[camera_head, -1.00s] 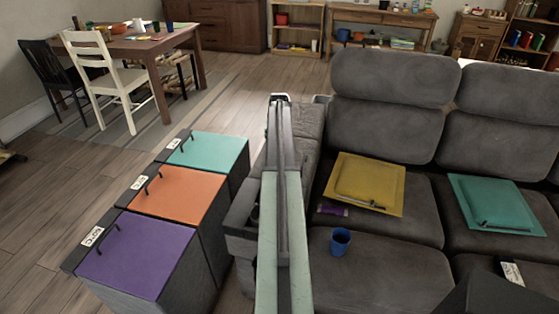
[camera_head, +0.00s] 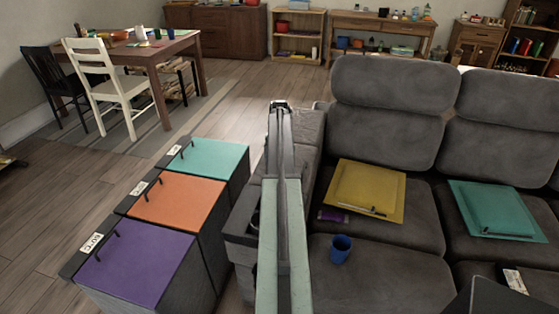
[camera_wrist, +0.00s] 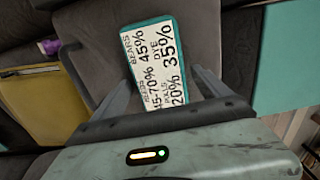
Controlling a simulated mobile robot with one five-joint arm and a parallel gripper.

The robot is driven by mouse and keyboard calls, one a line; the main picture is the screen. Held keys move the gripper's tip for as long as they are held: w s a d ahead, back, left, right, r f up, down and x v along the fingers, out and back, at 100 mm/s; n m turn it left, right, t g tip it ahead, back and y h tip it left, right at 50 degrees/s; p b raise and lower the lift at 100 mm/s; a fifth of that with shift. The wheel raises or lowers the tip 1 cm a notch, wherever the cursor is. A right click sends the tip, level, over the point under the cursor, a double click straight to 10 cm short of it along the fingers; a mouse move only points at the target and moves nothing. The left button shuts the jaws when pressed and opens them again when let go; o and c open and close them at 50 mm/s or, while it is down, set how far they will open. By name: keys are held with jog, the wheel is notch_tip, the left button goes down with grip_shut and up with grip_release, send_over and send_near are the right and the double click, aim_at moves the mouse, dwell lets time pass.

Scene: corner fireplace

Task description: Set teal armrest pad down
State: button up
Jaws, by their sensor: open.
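In the wrist view, a teal-edged pad (camera_wrist: 146,23) lies between my fingers on a dark grey surface. A white label with black percentages covers most of its face. My gripper (camera_wrist: 163,74) is open, with one finger on either side of the pad. I cannot tell whether either finger touches it. In the head view my gripper (camera_head: 280,104) is at the far end of the sofa's left armrest, and the pad is hidden behind my arm.
The grey sofa (camera_head: 385,275) holds a yellow square pad (camera_head: 352,180), a blue cup (camera_head: 341,249) and a teal square pad (camera_head: 480,222). Lidded bins stand left of the armrest: teal (camera_head: 210,158), orange (camera_head: 180,198) and purple (camera_head: 140,265). Open floor lies further left.

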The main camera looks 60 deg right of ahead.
notch_tip(320, 180, up, 12)
jog(key=p, duration=1)
jog(key=shift+f+p, duration=0.2)
jog(key=shift+p, duration=0.15)
jog(key=w+a+n, duration=0.2)
jog(key=w+a, duration=0.3)
jog(key=a, duration=0.5)
jog(key=w+a+n, duration=0.2)
jog(key=w+a, duration=0.2)
jog(key=a, duration=0.7)
jog(key=w+a+n, duration=0.2)
jog(key=w+a, duration=0.3)
jog(key=a, duration=0.5)
jog(key=s+a+n, duration=0.2)
jog(key=a+n, duration=0.2)
jog(key=a, duration=1.5)
jog(key=s+a+n, duration=0.3)
jog(key=a+n, duration=0.1)
jog(key=a, duration=1.5)
jog(key=shift+s+a+n, duration=0.2)
jog(key=shift+n, duration=0.1)
notch_tip(320, 180, up, 7)
jog(key=p, duration=0.7)
